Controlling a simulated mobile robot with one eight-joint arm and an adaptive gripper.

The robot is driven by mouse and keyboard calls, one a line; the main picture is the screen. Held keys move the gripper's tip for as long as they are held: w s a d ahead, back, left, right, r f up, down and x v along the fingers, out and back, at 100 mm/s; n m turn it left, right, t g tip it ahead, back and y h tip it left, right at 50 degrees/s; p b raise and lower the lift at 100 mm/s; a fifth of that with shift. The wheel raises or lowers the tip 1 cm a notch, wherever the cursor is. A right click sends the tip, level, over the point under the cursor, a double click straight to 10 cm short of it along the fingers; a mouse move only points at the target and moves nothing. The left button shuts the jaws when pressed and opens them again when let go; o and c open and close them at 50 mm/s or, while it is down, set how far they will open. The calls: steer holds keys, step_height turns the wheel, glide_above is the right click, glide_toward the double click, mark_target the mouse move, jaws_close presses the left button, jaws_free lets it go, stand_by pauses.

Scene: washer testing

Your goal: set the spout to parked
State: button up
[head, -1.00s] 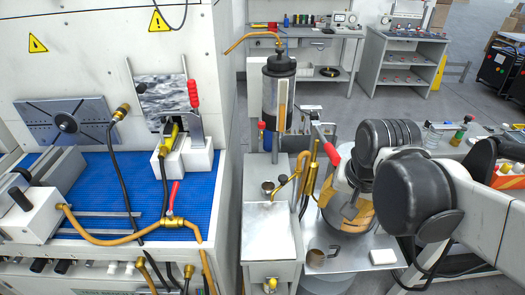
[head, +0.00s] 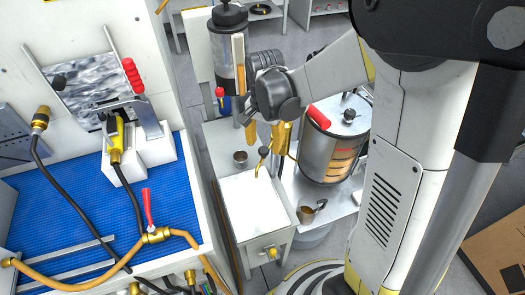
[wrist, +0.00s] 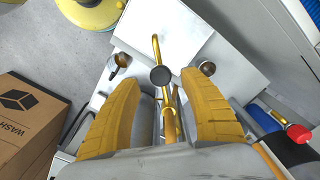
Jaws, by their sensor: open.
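The brass spout (head: 257,171) reaches over the white-topped basin (head: 262,211), with a dark round knob (head: 264,152) near its rear. In the wrist view the spout (wrist: 156,48) points up the picture over the pale basin top (wrist: 178,28), and the knob (wrist: 160,76) lies between my fingertips. My gripper (head: 265,142) is open, its yellow fingers apart on either side of the spout's rear part; it also shows in the wrist view (wrist: 160,80). I see no clear contact between fingers and knob. The spout's base is partly hidden by my gripper.
A steel drum (head: 333,150) with a red-handled clamp stands right of my gripper. A tall cylinder (head: 228,62) stands behind. Small cups (head: 306,215) sit beside the basin. The washer bench with a blue mat (head: 80,220) is on the left. A cardboard box (wrist: 38,125) lies on the floor.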

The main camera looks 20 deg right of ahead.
mark_target(264, 150)
steer(key=shift+f+b, duration=0.4)
steer(key=shift+f, duration=1.1)
jaws_close()
